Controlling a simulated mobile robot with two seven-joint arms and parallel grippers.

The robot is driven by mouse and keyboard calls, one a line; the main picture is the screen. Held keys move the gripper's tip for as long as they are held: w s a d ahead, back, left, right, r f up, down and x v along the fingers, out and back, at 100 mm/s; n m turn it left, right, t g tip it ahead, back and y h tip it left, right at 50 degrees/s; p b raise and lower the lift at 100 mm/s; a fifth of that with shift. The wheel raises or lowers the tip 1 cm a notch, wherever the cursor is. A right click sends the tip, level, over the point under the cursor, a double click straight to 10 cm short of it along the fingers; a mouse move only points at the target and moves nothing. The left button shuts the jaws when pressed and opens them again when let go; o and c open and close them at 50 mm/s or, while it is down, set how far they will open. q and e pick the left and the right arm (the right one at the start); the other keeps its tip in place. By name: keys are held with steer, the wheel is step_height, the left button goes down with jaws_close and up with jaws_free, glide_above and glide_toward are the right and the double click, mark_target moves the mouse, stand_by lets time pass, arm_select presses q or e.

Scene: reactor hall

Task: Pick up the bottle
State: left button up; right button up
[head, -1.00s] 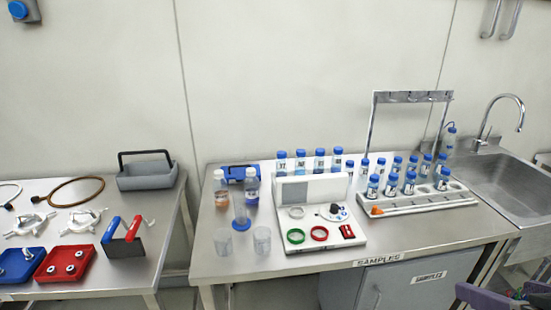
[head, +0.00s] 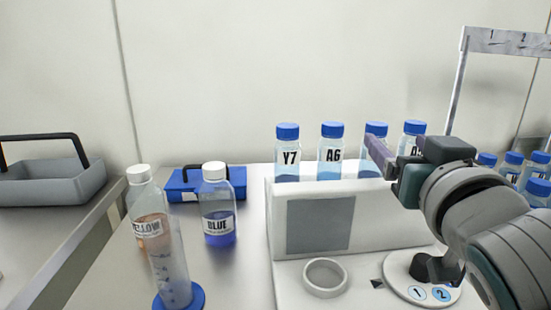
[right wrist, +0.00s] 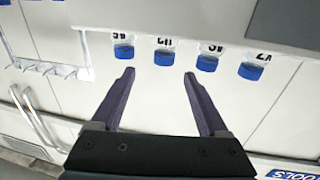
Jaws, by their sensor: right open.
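A third bottle (head: 372,165) and one farther right (head: 411,139) are partly hidden by my right gripper (head: 376,150). The right gripper is open and empty, at about cap height near these two. In the right wrist view the caps appear beyond the spread fingers (right wrist: 160,74), with a third-bottle cap (right wrist: 164,57) between the finger lines. My left gripper is out of view.
The white device (head: 410,215) stands in front of the row. A yellow-labelled bottle (head: 143,205), a blue-labelled bottle (head: 217,205), a cylinder with a blue base (head: 180,297) and a blue caddy (head: 180,187) stand left. A metal rack (head: 460,70) rises at right.

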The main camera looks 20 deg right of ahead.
mark_target(379, 132)
steer(key=x, duration=0.3)
steer(key=shift+r, duration=0.1)
steer(key=x, duration=0.5)
steer(key=shift+w+a+f, duration=0.2)
steer(key=shift+w+f, duration=0.05)
steer(key=shift+w, duration=0.1)
jaws_close()
